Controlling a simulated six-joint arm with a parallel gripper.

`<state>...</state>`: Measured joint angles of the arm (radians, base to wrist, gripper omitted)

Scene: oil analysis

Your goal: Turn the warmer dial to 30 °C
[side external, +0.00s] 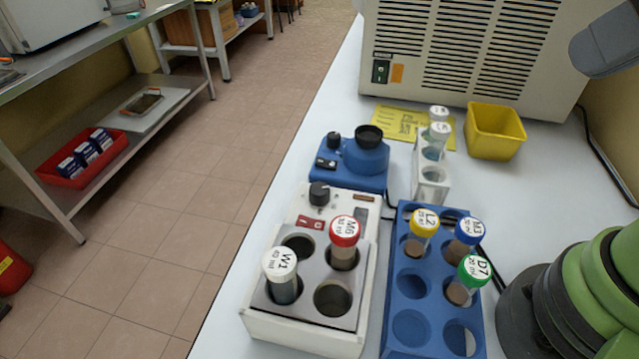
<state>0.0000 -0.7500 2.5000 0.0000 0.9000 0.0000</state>
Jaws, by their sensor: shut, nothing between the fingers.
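The warmer (290,328) is a white box with a grey metal top plate of round wells, standing at the front of the white bench. Its dial (319,194) is a black knob on the white panel behind the wells; its pointer and temperature marks are too small to read. A white-capped tube W1 (282,272) stands in the front left well and a red-capped tube M6 (344,240) in the back right well. The other two wells are empty. My gripper's fingers do not show, and nothing visible touches the dial.
A red switch (311,222) sits by the dial. Behind is a blue mixer (355,178) with its own black knob (333,140). Right is a blue rack (410,290) with capped tubes; behind it are a white rack (432,190) and a yellow bin (495,130).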

